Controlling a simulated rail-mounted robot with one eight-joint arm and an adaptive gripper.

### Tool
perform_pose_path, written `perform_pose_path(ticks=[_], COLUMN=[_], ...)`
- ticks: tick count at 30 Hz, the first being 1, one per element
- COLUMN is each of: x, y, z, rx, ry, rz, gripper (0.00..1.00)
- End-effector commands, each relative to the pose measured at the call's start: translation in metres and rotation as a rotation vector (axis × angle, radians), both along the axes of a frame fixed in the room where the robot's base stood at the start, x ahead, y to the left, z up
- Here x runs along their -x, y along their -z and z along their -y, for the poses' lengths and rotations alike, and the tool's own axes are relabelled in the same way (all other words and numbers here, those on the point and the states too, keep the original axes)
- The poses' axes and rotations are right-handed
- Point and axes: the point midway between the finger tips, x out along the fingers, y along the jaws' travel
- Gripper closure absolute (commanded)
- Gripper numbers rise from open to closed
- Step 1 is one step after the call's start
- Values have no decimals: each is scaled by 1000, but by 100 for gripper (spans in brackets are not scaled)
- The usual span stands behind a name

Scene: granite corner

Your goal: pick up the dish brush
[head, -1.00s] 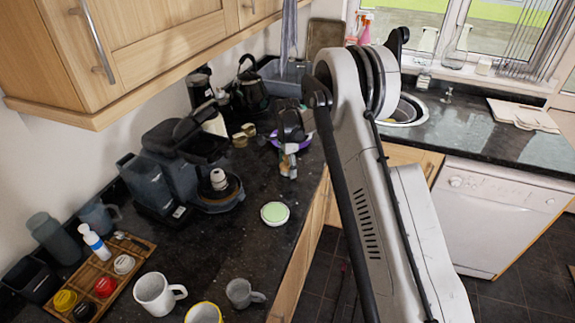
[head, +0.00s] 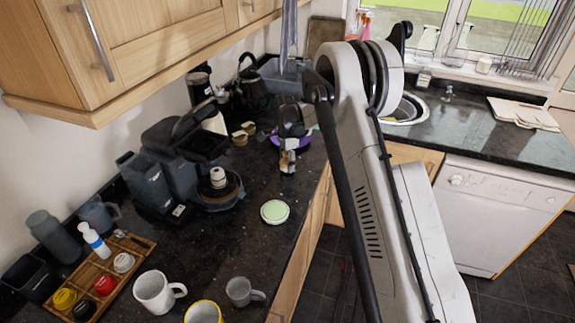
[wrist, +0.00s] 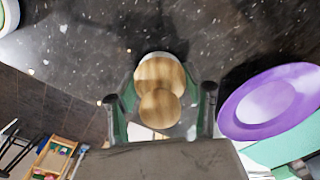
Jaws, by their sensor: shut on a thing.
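The dish brush (wrist: 158,78) shows in the wrist view as a round wooden top with a second wooden round below it and a pale rim behind. My gripper (wrist: 160,104) has a finger on each side of it and is shut on it. In the head view my gripper (head: 288,150) is over the black counter, near its front edge, left of my arm. The brush is too small there to make out clearly. I cannot tell whether it still touches the counter.
A purple plate (wrist: 272,101) lies close to the right of my gripper in the wrist view. In the head view a coffee machine (head: 190,165) stands to the left, and a green-topped round dish (head: 275,211) and mugs (head: 158,292) stand nearer. The counter between is clear.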

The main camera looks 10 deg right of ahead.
Motion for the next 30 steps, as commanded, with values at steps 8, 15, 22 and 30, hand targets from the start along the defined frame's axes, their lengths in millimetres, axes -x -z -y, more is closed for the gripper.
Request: perform_pose_path(ticks=[8, 15, 22, 30], x=[8, 33, 50, 56], y=[-38, -70, -91, -100], z=[-15, -61, -90, -102], rx=[0, 0, 0, 0], ry=[-5, -4, -1, -1], rz=[0, 0, 0, 0], gripper=[86, 86, 86, 86])
